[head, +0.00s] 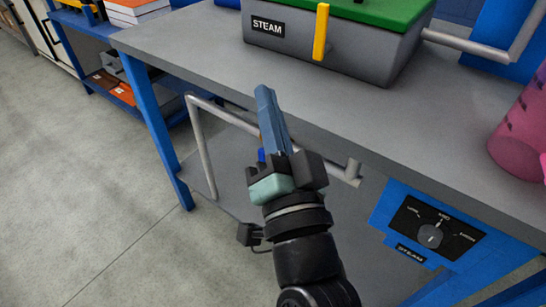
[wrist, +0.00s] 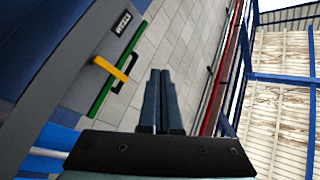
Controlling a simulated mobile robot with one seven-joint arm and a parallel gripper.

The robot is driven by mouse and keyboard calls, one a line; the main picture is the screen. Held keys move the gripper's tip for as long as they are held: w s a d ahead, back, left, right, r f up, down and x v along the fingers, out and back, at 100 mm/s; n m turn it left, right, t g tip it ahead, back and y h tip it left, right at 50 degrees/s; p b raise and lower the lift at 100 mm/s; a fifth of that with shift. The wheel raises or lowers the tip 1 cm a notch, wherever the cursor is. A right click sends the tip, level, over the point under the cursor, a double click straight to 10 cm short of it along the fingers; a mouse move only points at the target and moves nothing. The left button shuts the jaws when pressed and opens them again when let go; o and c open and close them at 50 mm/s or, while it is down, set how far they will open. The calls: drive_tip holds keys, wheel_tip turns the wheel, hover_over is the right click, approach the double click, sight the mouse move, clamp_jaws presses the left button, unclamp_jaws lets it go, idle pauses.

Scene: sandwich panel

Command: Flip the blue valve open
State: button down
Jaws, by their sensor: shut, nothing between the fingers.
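My gripper (head: 264,92) is shut and empty, with its blue-grey fingers together and pointing up in front of the table's front edge. The fingers also show side by side in the wrist view (wrist: 162,75). A small bright blue piece (head: 261,155) shows just left of the finger base in the head view, near the grey pipe (head: 205,150) under the table. It may be the blue valve's handle, but most of it is hidden behind my gripper. Whether it touches my gripper I cannot tell. No blue valve handle is clear in the wrist view.
A grey box (head: 345,45) labelled STEAM, with a green lid and a yellow lever (head: 320,32), stands on the grey table (head: 420,120). A dial panel (head: 435,228) is on the table's front right. A pink cylinder (head: 520,130) stands at right. The floor at left is clear.

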drive_tip(key=s+d+f+m+g, duration=0.1)
drive_tip(key=s+f+m, duration=0.1)
drive_tip(key=f, duration=0.5)
drive_tip(key=s+d+f+m+g+h+b, duration=0.1)
drive_tip(key=s+d+f+m, duration=0.1)
drive_tip(key=f+m, duration=0.3)
drive_tip(key=s+d+f+m+g+h, duration=0.1)
drive_tip(key=s+d+f+m, duration=0.1)
drive_tip(key=f, duration=0.9)
drive_tip(key=shift+s+d+f+m+b, duration=0.2)
drive_tip(key=shift+s+m+b, duration=0.1)
drive_tip(key=shift+s+m, duration=0.4)
drive_tip(key=shift+w+a, duration=0.1)
drive_tip(key=shift+w, duration=0.05)
drive_tip(key=w+a+p, duration=0.2)
drive_tip(key=w+a, duration=0.2)
drive_tip(key=w, duration=0.8)
drive_tip(key=shift+a, duration=0.4)
drive_tip(key=shift+f, duration=0.1)
